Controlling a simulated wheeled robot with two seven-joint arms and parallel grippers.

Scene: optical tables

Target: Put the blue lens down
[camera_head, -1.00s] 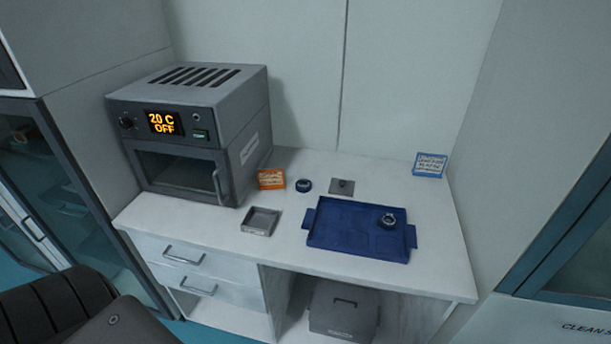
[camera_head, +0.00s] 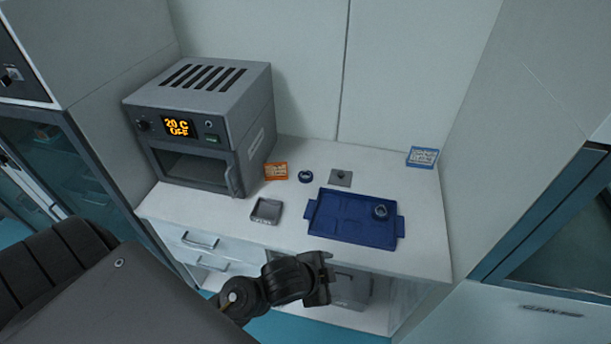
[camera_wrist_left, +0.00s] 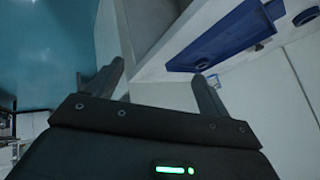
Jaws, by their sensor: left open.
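A round lens with a dark blue ring (camera_head: 380,211) sits in the right part of the blue tray (camera_head: 349,236). A second dark blue round piece (camera_head: 305,177) lies on the table behind the tray's left side. I cannot tell which of the two the task means. My left gripper (camera_head: 321,279) is in front of the table's front edge, apart from the tray and both round pieces. In the left wrist view its two fingers (camera_wrist_left: 157,85) are spread with nothing between them, and the tray (camera_wrist_left: 222,42) shows beyond. My right gripper is not in view.
A grey oven (camera_head: 203,130) reading 20 C OFF stands at the table's left. A small grey dish (camera_head: 266,210), an orange label (camera_head: 276,171), a grey plate (camera_head: 341,178) and a blue-framed label (camera_head: 422,157) are on the white table. A strip before the tray is clear.

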